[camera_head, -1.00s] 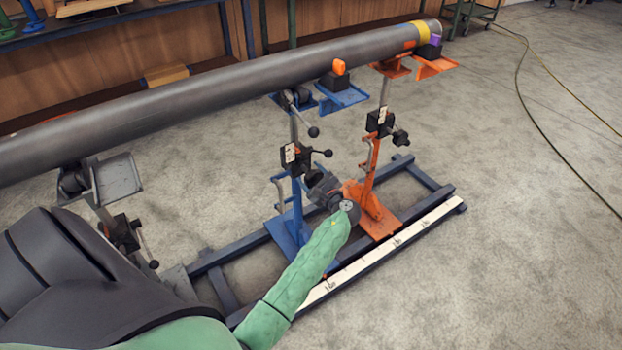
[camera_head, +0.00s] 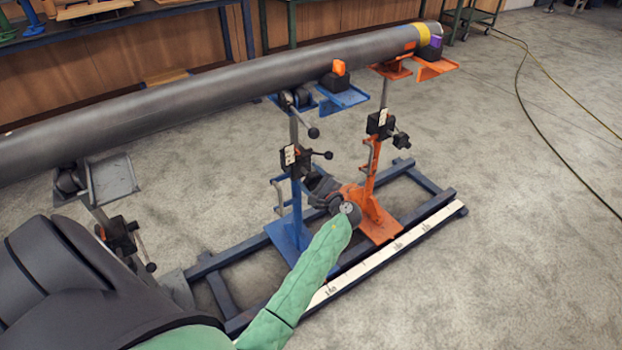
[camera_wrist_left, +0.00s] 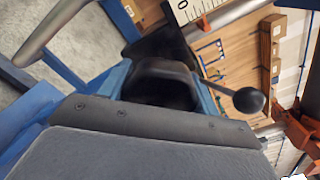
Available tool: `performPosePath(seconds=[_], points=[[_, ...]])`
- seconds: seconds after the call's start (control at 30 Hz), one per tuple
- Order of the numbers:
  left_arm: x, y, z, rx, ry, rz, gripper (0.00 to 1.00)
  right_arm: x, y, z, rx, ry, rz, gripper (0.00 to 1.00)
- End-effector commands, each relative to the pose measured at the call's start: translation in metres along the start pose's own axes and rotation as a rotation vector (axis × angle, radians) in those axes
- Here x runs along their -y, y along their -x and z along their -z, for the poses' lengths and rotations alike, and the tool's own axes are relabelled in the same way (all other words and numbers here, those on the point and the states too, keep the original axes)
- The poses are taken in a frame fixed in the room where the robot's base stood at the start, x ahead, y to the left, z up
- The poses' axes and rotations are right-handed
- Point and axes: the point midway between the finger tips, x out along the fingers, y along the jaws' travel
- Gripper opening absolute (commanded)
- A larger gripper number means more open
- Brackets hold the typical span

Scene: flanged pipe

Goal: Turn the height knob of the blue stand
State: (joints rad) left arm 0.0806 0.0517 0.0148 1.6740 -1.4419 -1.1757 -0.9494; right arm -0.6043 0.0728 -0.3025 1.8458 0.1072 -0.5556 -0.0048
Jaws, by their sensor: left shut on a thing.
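The blue stand (camera_head: 296,205) stands upright on the rail frame, under the long grey pipe (camera_head: 210,80). Its black clamp block (camera_head: 294,160) carries a ball-ended lever (camera_head: 328,155). My left gripper (camera_head: 314,183) is at the blue stand's post, just below this block, with my green forearm reaching up to it. In the left wrist view a black knob (camera_wrist_left: 160,82) sits directly ahead of the palm, against the blue stand. The gripper is shut on this knob; its fingertips are mostly hidden. The ball-ended lever (camera_wrist_left: 248,100) shows right of the knob. My right gripper is not in view.
An orange stand (camera_head: 371,195) stands close to the right of my left gripper. A grey stand (camera_head: 120,235) is at the left. A white scale strip (camera_head: 395,250) runs along the frame's front. A hose (camera_head: 525,100) lies on the otherwise open floor at right.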

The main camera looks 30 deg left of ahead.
Motion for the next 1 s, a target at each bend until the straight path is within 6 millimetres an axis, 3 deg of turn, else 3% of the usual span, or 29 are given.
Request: performPosePath(seconds=[0.03, 0.13, 0.57, 1.0], points=[[-0.001, 0.001, 0.001, -0.001, -0.001, -0.001, 0.64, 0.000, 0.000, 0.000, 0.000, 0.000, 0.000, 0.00], [-0.001, 0.001, 0.001, -0.001, -0.001, -0.001, 0.84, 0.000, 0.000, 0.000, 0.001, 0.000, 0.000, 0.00], [-0.001, 0.006, 0.001, -0.001, -0.001, -0.001, 0.84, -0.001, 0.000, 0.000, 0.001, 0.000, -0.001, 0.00], [-0.001, 0.064, 0.001, -0.002, 0.000, -0.001, 0.84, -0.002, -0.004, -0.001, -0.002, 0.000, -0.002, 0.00]])
